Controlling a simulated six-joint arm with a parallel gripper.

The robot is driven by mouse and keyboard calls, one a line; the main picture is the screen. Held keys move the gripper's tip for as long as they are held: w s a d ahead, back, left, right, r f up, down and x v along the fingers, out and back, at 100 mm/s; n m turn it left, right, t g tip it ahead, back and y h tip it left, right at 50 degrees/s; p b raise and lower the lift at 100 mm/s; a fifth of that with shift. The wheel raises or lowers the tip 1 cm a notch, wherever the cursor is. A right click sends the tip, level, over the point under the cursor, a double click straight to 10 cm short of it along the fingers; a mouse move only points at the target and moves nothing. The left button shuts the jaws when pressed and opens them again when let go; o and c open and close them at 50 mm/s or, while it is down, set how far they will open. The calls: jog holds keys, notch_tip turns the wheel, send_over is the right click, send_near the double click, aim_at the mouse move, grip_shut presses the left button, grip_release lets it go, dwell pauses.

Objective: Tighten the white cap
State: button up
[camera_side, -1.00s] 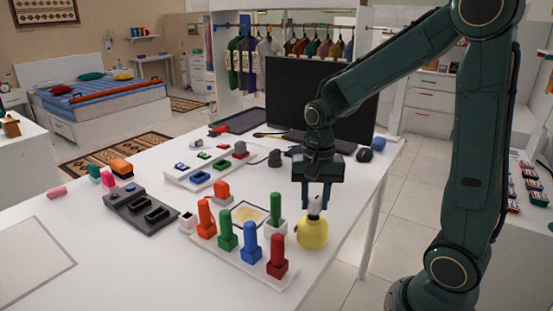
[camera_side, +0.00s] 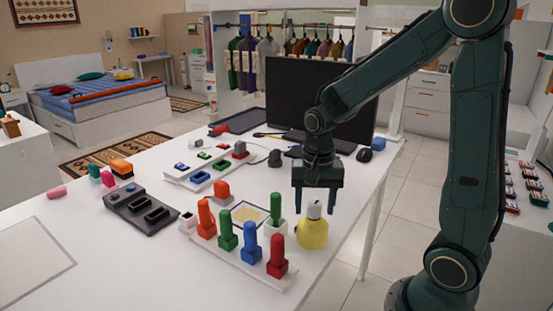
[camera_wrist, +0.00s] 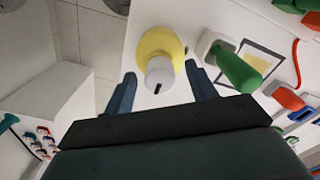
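The white cap (camera_side: 315,208) sits on top of the yellow bottle (camera_side: 312,235), which stands upright near the right edge of the white table. In the wrist view the white cap (camera_wrist: 160,74) shows a dark mark on its top, with the yellow bottle (camera_wrist: 153,42) around and behind it. My gripper (camera_side: 316,209) is open, with one finger on each side of the cap. In the wrist view both fingers of my gripper (camera_wrist: 163,90) are spread well apart, with gaps to the cap. Whether the cap is fully seated cannot be told.
Red, blue, green and orange pegs (camera_side: 250,243) stand close left of the bottle. A green peg in a white holder (camera_side: 275,228) is just beside it. A dark slotted block (camera_side: 145,208) lies further left. A monitor (camera_side: 330,100) stands behind. The table's right edge is close.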

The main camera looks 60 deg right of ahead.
aim_at(317, 207)
jog(key=shift+r, duration=0.1)
notch_tip(317, 207, up, 14)
dwell(0.9)
jog(key=shift+s+f, duration=0.1)
jog(key=shift+f, duration=0.1)
jog(key=s+a+n+t, duration=0.5)
jog(key=s+a+n, duration=0.2)
jog(key=s+n, duration=0.4)
jog(key=shift+s+f+n+t, duration=0.2)
jog(key=shift+f+n+t, duration=0.1)
jog(key=shift+f+n, duration=0.1)
jog(key=shift+c, duration=0.5)
